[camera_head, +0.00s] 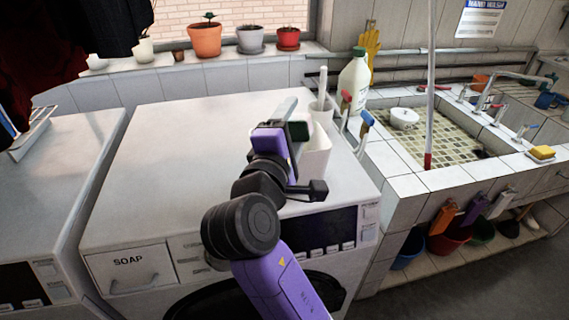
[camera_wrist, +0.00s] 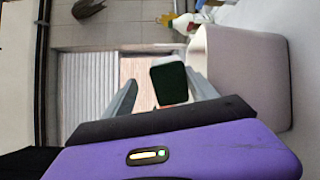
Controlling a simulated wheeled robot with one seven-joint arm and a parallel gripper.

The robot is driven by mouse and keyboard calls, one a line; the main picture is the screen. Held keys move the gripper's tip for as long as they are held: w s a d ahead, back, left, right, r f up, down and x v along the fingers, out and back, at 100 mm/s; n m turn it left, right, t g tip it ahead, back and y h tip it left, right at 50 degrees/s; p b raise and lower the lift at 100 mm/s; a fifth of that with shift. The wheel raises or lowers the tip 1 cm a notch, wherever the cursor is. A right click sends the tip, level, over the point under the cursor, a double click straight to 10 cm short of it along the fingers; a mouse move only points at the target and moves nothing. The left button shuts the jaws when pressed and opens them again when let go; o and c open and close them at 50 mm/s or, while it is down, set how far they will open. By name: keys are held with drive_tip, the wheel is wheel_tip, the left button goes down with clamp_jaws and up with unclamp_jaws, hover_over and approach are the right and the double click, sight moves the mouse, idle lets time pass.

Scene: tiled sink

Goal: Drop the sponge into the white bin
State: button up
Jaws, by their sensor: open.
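A dark green sponge (camera_head: 300,131) shows beside the jaw end of my gripper (camera_head: 291,116), near the white bin's far rim. In the wrist view the sponge (camera_wrist: 169,82) appears between the two grey fingers, closer to the right one. The fingers are spread apart. I cannot tell whether the sponge touches a finger or the bin. The white bin (camera_head: 316,160) stands upright on the right part of the white machine's top, partly hidden by my gripper. Its wall (camera_wrist: 240,85) shows just right of the fingers in the wrist view. The bin's inside is mostly hidden.
The white machine top (camera_head: 170,130) is clear on the left. Potted plants (camera_head: 204,40) line the sill.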

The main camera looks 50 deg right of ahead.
sight(293, 127)
drive_tip(key=v, duration=0.5)
idle(0.5)
